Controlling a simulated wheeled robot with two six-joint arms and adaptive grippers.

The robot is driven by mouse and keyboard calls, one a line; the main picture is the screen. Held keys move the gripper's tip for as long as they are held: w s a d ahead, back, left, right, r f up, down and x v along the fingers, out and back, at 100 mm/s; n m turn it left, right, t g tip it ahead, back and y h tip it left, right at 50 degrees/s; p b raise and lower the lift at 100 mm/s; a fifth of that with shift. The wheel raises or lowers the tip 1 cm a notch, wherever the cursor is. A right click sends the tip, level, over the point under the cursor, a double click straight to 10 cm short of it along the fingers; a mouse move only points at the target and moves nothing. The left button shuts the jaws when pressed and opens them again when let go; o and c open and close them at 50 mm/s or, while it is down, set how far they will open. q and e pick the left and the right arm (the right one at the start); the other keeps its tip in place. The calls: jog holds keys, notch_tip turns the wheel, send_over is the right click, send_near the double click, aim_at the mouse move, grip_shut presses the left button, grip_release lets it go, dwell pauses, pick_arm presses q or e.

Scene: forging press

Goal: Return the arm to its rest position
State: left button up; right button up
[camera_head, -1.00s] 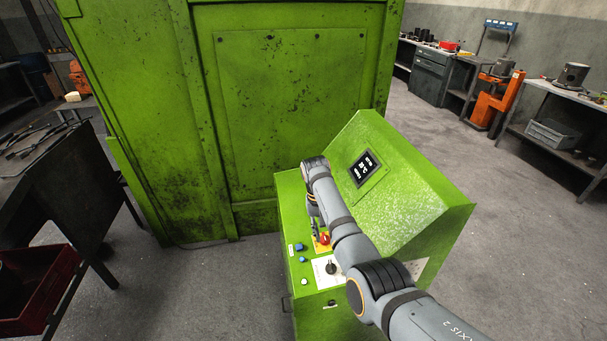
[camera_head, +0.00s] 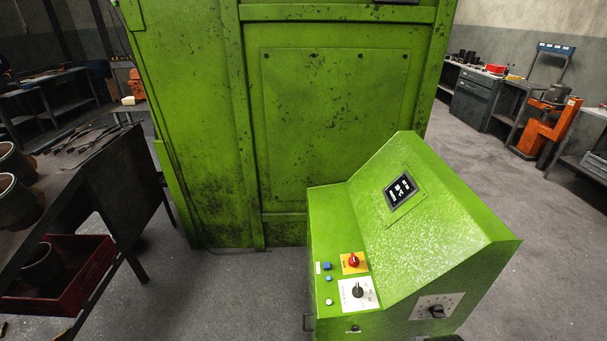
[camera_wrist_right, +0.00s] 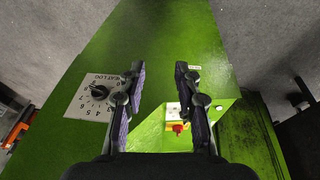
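My right gripper (camera_wrist_right: 158,95) shows in the right wrist view, its two fingers apart with nothing between them. It is above the green control console (camera_wrist_right: 150,60). In the head view neither gripper is in sight. The console (camera_head: 450,220) stands uncovered there, with a lit display (camera_head: 400,189), a red knob on a yellow plate (camera_head: 354,262), a black rotary knob (camera_head: 358,291) and small blue buttons. A second dial (camera_head: 437,311) is on its side face; a numbered dial (camera_wrist_right: 98,91) shows left of the fingers in the wrist view.
A large green press body (camera_head: 330,120) stands behind the console. A dark table (camera_head: 105,165) with tools is at left, with a red crate (camera_head: 75,290) below. Orange equipment (camera_head: 548,130) and benches stand at the far right. The floor (camera_head: 480,160) right of the console is clear.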

jog(key=s+d+f, duration=0.1)
jog(key=s+f, duration=0.2)
jog(key=f, duration=0.9)
jog(key=s+d+f, duration=0.1)
jog(key=s+f, duration=0.1)
jog(key=f, duration=0.9)
jog(key=s+d+f+g, duration=0.1)
jog(key=s+f+g, duration=0.1)
jog(key=s+f, duration=1.5)
jog(key=shift+s+d, duration=0.15)
jog(key=shift+s, duration=0.85)
jog(key=shift+o, duration=0.3)
jog(key=shift+f, duration=0.1)
